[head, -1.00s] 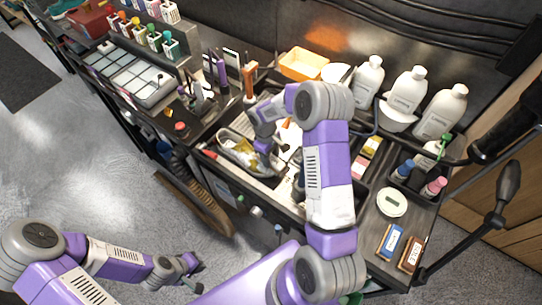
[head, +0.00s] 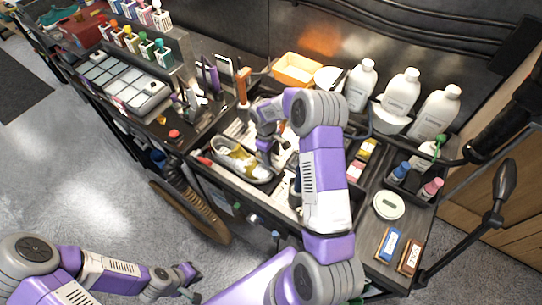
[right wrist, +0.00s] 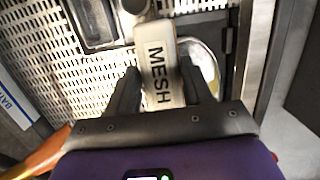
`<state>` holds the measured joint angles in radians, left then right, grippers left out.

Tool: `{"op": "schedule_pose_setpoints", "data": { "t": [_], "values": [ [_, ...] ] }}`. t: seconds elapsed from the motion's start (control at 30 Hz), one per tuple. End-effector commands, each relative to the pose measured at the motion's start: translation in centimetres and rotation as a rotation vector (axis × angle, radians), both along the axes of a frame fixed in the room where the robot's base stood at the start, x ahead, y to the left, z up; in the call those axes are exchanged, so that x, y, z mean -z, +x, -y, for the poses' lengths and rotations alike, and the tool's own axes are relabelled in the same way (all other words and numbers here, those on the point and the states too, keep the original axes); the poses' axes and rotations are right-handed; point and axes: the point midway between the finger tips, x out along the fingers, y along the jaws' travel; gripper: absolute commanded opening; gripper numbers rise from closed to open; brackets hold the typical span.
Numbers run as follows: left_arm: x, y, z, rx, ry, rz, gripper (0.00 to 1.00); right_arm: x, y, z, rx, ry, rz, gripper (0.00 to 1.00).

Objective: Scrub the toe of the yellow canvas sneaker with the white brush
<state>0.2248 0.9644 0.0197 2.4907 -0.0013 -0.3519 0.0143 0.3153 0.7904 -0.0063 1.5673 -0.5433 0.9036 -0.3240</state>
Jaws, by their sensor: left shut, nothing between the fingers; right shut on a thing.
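The yellow canvas sneaker (head: 232,161) lies in a dark-rimmed tray on the bench in the head view, its white sole edge showing. Part of a pale, rounded yellowish thing, likely the sneaker (right wrist: 208,68), shows in the right wrist view behind the brush. My right gripper (head: 266,147) is at the sneaker's right end. In the right wrist view it is shut on the white brush (right wrist: 158,72), marked MESH. The bristles are hidden, so I cannot tell whether they touch the sneaker. My left gripper (head: 192,284) is shut and empty, low over the floor in front of the bench.
Several white bottles (head: 401,95) stand at the back right. An orange bin (head: 297,69) is at the back. A round white scale-like disc (head: 388,204) and small bottles sit at the right. A perforated tray (right wrist: 60,80) lies under the brush. An upright orange-handled tool (head: 242,86) stands behind the sneaker.

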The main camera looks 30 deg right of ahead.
Motion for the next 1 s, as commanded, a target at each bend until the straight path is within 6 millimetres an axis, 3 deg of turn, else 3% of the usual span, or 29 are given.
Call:
{"op": "schedule_pose_setpoints", "data": {
  "t": [0.43, 0.83, 1.0],
  "values": [
    [0.7, 0.0, 0.0, 0.000, 0.000, 0.000, 0.00, 0.3, -1.4, -3.5, -0.002, 0.002, -0.001, 0.17],
    [0.6, 0.0, 0.0, 0.000, 0.000, 0.000, 0.00, 0.2, -1.5, -3.8, -0.001, 0.003, 0.000, 0.17],
    [-0.1, 0.0, 0.0, 0.000, 0.000, 0.000, 0.00, -0.9, -1.6, -3.6, -0.001, 0.002, 0.001, 0.17]
  ]
}}
